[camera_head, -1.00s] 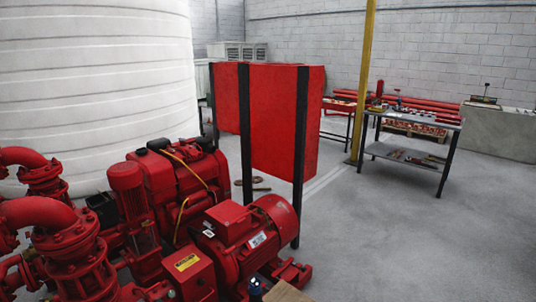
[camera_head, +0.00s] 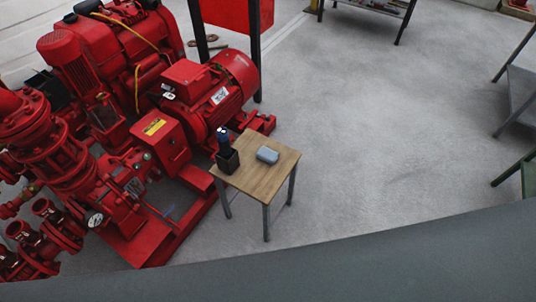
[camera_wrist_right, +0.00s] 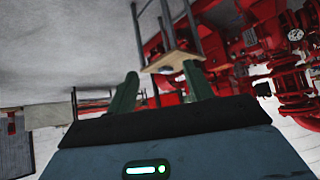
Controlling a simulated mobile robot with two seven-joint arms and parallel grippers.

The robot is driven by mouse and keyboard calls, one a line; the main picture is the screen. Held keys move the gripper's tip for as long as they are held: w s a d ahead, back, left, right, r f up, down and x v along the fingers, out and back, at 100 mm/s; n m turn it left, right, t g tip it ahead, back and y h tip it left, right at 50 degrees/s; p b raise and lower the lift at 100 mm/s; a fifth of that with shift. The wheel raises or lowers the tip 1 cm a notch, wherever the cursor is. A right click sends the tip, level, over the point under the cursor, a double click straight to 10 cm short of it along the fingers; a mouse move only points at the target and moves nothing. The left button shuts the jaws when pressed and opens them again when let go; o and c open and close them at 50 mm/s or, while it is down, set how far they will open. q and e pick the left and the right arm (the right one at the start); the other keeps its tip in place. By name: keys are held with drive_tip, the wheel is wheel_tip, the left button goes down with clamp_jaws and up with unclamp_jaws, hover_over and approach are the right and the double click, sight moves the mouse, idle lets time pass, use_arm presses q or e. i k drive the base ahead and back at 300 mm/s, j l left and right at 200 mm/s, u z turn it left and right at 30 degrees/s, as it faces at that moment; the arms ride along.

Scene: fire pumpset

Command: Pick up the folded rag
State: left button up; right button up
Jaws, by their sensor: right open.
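The folded rag (camera_head: 267,155) is a small light blue-grey bundle lying on a small wooden-topped table (camera_head: 245,185) in the head view. A black holder (camera_head: 228,160) with a dark blue item in it stands on the same table, to the left of the rag. My right gripper (camera_wrist_right: 161,72) shows in the right wrist view with its two green fingers apart and nothing between them. The table (camera_wrist_right: 175,62) appears upside down beyond the fingertips, well away from them; I cannot make out the rag there. My left gripper is not in view.
A red pump set (camera_head: 150,130) stands close along the left side of the table. Open grey floor (camera_head: 380,130) lies to the right. Metal-framed stands (camera_head: 520,90) are at the right edge.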

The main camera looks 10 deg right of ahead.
sight(269, 156)
drive_tip(key=i+j+z, duration=0.45)
drive_tip(key=j, duration=0.2)
drive_tip(key=j+z, duration=0.2)
drive_tip(key=i+j+z, duration=0.1)
drive_tip(key=j+z, duration=0.15)
drive_tip(key=j, duration=0.25)
drive_tip(key=i+j, duration=0.15)
drive_tip(key=i, duration=0.4)
drive_tip(key=l+z, duration=0.05)
